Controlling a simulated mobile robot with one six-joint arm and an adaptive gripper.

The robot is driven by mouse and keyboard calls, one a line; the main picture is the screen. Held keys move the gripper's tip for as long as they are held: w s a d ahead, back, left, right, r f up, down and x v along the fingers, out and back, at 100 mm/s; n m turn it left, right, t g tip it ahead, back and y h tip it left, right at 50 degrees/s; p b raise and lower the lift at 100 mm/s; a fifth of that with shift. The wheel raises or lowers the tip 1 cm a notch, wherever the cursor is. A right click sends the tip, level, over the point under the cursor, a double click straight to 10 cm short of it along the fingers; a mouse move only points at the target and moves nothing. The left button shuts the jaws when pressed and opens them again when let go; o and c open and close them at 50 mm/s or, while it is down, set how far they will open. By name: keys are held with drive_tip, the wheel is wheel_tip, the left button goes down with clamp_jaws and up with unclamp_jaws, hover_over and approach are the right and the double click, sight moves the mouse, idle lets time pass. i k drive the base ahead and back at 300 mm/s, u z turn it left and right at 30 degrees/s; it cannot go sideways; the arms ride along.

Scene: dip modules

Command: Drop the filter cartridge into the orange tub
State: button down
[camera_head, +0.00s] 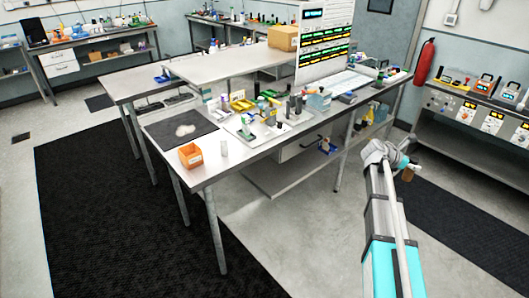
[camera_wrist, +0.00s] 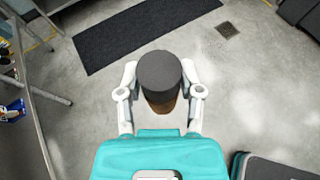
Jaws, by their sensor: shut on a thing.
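The orange tub (camera_head: 190,160) stands near the front left corner of the metal table, open side up. My gripper (camera_head: 402,166) is out over the floor, right of the table and far from the tub. In the wrist view, my gripper (camera_wrist: 160,95) is shut on a cylinder with a dark grey round top (camera_wrist: 159,70) and a brown body. Its lower part is partly hidden. I cannot tell for sure whether this held cylinder or the pale one is the filter cartridge.
The metal table (camera_head: 215,168) also bears a dark mat (camera_head: 165,135), a pale tray with small items, yellow bins (camera_head: 241,104) and a display panel (camera_head: 324,40). An instrument bench (camera_head: 470,110) stands at the right. Open floor lies between table and arm.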

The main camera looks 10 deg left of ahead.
sight(196, 160)
drive_tip(key=u, duration=1.55)
drive_tip(key=i, duration=1)
drive_tip(key=u, duration=0.1)
